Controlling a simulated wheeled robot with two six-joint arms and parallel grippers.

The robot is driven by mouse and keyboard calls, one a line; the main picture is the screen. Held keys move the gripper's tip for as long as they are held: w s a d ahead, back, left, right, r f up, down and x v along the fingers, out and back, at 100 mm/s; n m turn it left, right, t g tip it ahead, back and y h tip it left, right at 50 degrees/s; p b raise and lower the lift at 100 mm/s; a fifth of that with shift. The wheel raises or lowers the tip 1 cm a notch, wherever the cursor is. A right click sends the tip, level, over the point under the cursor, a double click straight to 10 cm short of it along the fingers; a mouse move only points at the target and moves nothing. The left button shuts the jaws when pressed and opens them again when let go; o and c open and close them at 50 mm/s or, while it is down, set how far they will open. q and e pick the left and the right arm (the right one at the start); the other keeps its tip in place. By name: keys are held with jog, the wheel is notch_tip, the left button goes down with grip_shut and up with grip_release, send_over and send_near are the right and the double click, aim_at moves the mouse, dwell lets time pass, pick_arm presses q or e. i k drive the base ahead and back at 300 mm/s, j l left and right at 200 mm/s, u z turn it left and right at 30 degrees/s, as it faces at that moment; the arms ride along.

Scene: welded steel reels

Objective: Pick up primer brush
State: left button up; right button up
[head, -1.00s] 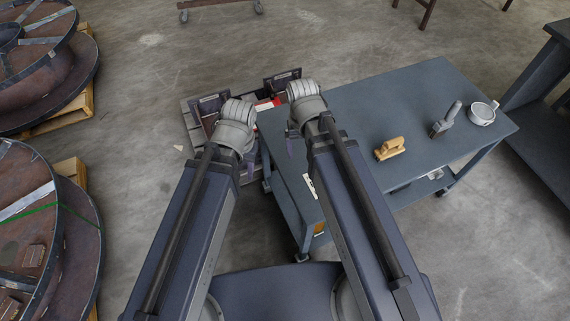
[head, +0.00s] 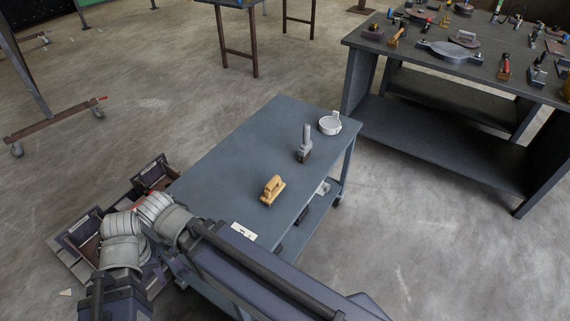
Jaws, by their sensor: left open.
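A tan block-shaped tool with a raised handle (head: 272,189) sits on the blue-grey cart top (head: 235,150). Behind it stands a grey tool with an upright handle and dark base (head: 304,146). Another tool with a tan handle (head: 397,36) lies on the dark workbench at the upper right. I cannot tell for sure which is the primer brush. My left gripper (head: 152,273) is low at the left, mostly behind its grey wrist, open and apart from these tools. My right gripper is hidden behind its own wrist and arm.
A white cup (head: 329,124) stands near the cart's far corner. The dark workbench (head: 440,114) carries several tools. An open crate (head: 72,250) lies by the cart at the left. A rusty wheeled stand (head: 55,128) is at the upper left. Floor between is clear.

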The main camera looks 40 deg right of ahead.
aim_at(305, 151)
jog(key=k+z, duration=0.15)
jog(key=z, duration=0.3)
jog(key=k+z, duration=0.1)
jog(key=z, duration=0.35)
jog(key=k+l+z, duration=0.1)
jog(key=z, duration=0.35)
jog(key=u, duration=3.45)
jog(key=z, duration=3.4)
